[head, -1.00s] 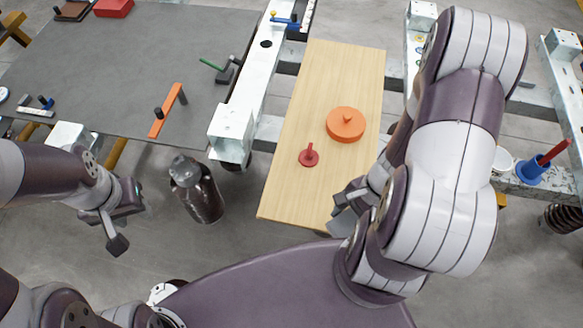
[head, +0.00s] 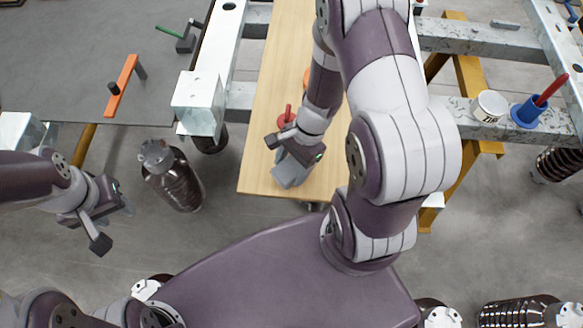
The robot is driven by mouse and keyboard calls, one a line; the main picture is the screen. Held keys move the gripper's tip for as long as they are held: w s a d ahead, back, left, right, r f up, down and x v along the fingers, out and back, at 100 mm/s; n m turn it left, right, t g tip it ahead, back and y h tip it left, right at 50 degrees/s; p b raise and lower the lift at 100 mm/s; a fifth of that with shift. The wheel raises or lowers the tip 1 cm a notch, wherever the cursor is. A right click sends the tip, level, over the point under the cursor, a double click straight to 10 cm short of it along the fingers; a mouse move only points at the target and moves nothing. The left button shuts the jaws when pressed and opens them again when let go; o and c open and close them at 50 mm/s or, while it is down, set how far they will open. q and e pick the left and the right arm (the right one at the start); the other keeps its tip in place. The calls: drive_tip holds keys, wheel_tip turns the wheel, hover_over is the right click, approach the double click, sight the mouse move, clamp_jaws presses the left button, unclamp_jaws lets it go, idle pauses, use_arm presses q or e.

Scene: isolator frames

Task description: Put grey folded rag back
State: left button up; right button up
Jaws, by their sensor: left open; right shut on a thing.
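My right gripper (head: 293,153) is over the near end of the light wooden board (head: 258,130), shut on the grey folded rag (head: 290,173). The rag is just below the fingers and partly covered by them. I cannot tell whether it touches the board. My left gripper (head: 111,224) is open and empty over the floor at the left, apart from the board.
A red knobbed piece (head: 287,118) stands on the board behind my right gripper. An orange disc (head: 306,79) is mostly hidden by my arm. A blue holder (head: 526,113) and a white cup (head: 489,106) stand on the right frame. A dark bottle-like thing (head: 175,177) stands left of the board.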

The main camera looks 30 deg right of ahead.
drive_tip(key=o, duration=1)
drive_tip(key=shift+r, duration=0.25)
drive_tip(key=s+p+v, duration=0.1)
drive_tip(key=p+v, duration=0.2)
drive_tip(key=v, duration=0.8)
wheel_tip(320, 180, up, 7)
drive_tip(key=n+t+h, duration=0.2)
drive_tip(key=n+h, duration=0.2)
drive_tip(key=n, duration=1.1)
hover_over(291, 164)
